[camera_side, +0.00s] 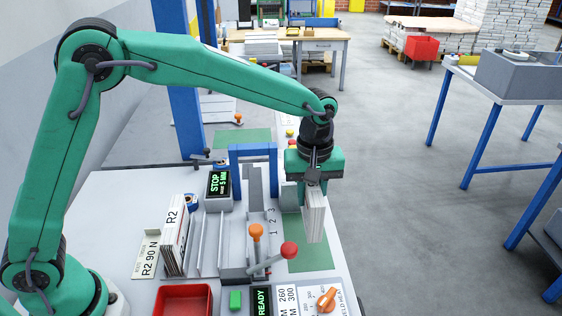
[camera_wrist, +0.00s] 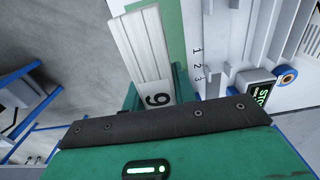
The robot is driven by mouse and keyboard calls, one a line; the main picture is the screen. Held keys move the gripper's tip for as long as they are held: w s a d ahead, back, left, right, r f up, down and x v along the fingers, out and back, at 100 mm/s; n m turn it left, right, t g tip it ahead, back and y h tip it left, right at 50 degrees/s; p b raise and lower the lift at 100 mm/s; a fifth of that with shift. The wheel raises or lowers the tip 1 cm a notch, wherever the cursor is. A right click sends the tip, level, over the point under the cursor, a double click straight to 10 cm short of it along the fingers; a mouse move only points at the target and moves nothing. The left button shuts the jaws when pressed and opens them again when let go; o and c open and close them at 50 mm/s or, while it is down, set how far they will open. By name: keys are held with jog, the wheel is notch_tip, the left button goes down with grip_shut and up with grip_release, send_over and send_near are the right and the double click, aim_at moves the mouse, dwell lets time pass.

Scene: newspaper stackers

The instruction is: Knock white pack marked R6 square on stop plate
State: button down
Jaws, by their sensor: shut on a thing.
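My gripper (camera_side: 313,175) is shut on a white pack (camera_side: 314,215), a thick stack of sheets. The pack hangs upright below the jaws, over the green mat at the right of the bench. I cannot tell whether its lower edge touches the mat. In the wrist view the pack (camera_wrist: 143,45) runs up from the jaws, and a label (camera_wrist: 158,94) on it shows one digit, a 6 or a 9; the rest of the mark is hidden. I cannot make out for certain which part is the stop plate; a small display (camera_side: 219,184) reads STOP 5 MM.
A grey channelled stacker (camera_side: 258,225) numbered 1, 2, 3 stands left of the pack, with a blue frame (camera_side: 252,150) behind. Orange and red knobbed levers (camera_side: 289,250) rise in front. A pack marked R2 (camera_side: 174,235) and a red tray (camera_side: 183,299) are farther left. The green mat (camera_side: 307,258) is bare.

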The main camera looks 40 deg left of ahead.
jog(key=shift+f, duration=3.8)
jog(key=shift+w+a, duration=1.15)
jog(key=shift+a, duration=0.05)
jog(key=shift+d, duration=0.1)
jog(key=shift+s+d, duration=1.2)
jog(key=shift+s, duration=0.1)
jog(key=shift+r, duration=0.15)
jog(key=shift+r, duration=2.85)
